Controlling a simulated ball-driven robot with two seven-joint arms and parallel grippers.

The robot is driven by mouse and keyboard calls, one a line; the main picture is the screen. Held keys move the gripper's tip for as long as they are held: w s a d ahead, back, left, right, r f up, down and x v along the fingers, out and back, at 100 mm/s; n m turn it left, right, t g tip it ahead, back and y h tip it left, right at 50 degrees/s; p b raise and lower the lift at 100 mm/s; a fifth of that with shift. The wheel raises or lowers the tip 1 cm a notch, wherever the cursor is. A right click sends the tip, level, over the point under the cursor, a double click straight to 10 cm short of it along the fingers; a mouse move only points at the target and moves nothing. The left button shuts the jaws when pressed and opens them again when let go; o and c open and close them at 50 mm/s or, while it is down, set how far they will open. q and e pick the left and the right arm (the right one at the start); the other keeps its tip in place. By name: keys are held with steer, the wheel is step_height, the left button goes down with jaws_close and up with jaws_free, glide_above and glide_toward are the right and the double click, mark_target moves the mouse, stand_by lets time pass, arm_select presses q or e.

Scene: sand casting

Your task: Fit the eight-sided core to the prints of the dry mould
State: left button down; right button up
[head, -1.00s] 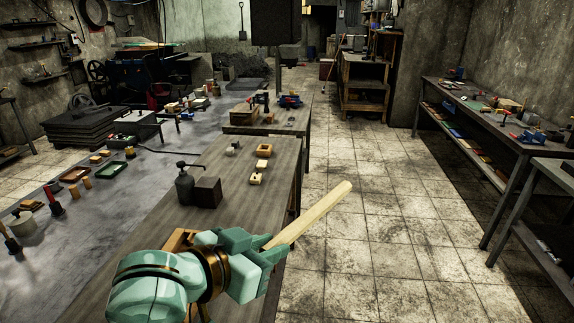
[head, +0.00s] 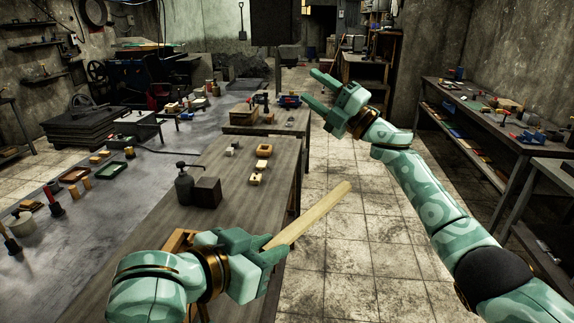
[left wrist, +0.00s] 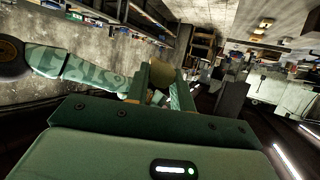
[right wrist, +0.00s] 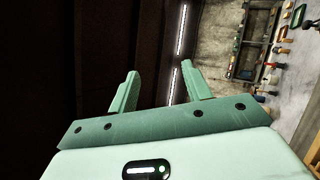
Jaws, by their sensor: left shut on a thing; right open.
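My left gripper (head: 272,252) is shut on a long pale straight bar (head: 312,213), which points up and right beyond the table's right edge, over the floor. Its far end is free. I cannot count its sides, so I cannot tell if it is the eight-sided core. In the left wrist view a small pale part of the bar (left wrist: 158,97) shows between the fingers. My right gripper (head: 309,82) is raised over the aisle, open. In the right wrist view its fingers (right wrist: 161,72) are apart and empty. I cannot make out the dry mould for certain.
A long grey bench (head: 130,205) with several tools stands left. A shelf bench (head: 480,110) stands right. The tiled aisle is clear.

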steer(key=s+a+r+n+g+y, duration=0.2)
steer(key=s+a+r+n+g, duration=0.6)
steer(key=n, duration=0.3)
steer(key=s+a+f+n+g+h, duration=0.55)
steer(key=s+a+n+h, duration=0.25)
steer(key=s+a+n, duration=0.4)
arm_select(q)
steer(key=shift+a, duration=0.1)
steer(key=shift+s, duration=0.1)
arm_select(e)
steer(key=n+t+h, duration=0.4)
steer(key=n+h, duration=0.7)
steer(key=h, duration=0.5)
glide_toward(313, 215)
steer(key=w+f, duration=0.4)
steer(key=f, duration=0.4)
steer(key=shift+d+f, duration=0.25)
steer(key=shift+d, duration=0.15)
